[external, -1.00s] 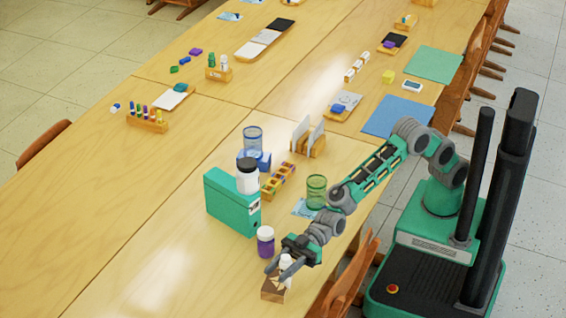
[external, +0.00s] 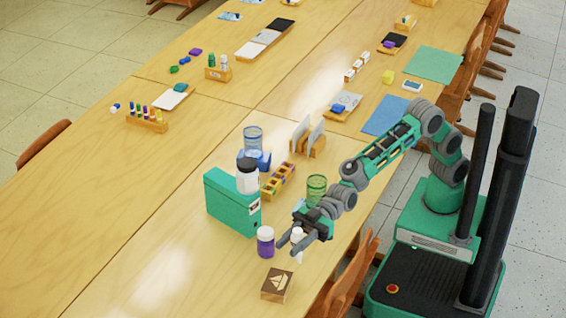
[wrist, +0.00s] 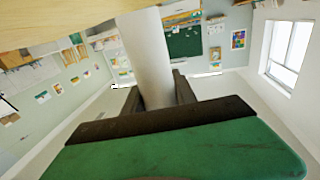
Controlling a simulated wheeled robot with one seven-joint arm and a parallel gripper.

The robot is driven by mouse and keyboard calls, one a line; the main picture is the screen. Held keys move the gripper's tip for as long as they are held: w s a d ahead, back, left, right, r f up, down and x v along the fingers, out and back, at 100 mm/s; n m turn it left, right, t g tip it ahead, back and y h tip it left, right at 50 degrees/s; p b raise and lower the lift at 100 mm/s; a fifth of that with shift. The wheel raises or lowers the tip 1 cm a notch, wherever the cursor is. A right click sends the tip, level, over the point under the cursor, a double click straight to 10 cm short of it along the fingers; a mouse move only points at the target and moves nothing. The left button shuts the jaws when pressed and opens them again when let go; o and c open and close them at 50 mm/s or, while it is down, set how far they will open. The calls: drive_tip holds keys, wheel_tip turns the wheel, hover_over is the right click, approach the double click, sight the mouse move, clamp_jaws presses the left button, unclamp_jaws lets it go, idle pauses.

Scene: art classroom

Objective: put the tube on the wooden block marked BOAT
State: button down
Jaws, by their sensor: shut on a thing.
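The wooden block marked with a white boat (external: 277,285) sits near the table's front edge, and its top is bare. My gripper (external: 291,245) is shut on the white tube (external: 297,237), behind and slightly right of the block in the external view. The tube looks upright there, and the fingers hide part of it. I cannot tell its height above the table. In the wrist view the tube (wrist: 148,60) stands between the dark fingers (wrist: 155,95).
A purple jar with a white lid (external: 265,242) stands close to the left of my gripper. A green box (external: 225,203), a black-and-white jar (external: 247,177) and a green glass (external: 316,187) stand behind. The table left of the block is clear.

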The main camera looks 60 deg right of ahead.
drive_tip(key=s+d+r+p, duration=0.25)
drive_tip(key=d+r, duration=0.35)
drive_tip(key=d, duration=0.3)
drive_tip(key=shift+w+a+f+b, duration=0.1)
drive_tip(key=shift+w+a+f, duration=1.05)
drive_tip(key=shift+a+f, duration=1.05)
drive_tip(key=shift+w+a+f+b, duration=0.15)
drive_tip(key=shift+w+a+f, duration=1)
drive_tip(key=shift+a+f, duration=0.95)
drive_tip(key=shift+w+a+f+b, duration=0.1)
drive_tip(key=shift+w+a+f, duration=1.05)
drive_tip(key=shift+a+f, duration=1.05)
drive_tip(key=shift+d+f, duration=0.25)
drive_tip(key=shift+f, duration=0.15)
drive_tip(key=c, duration=1)
unclamp_jaws()
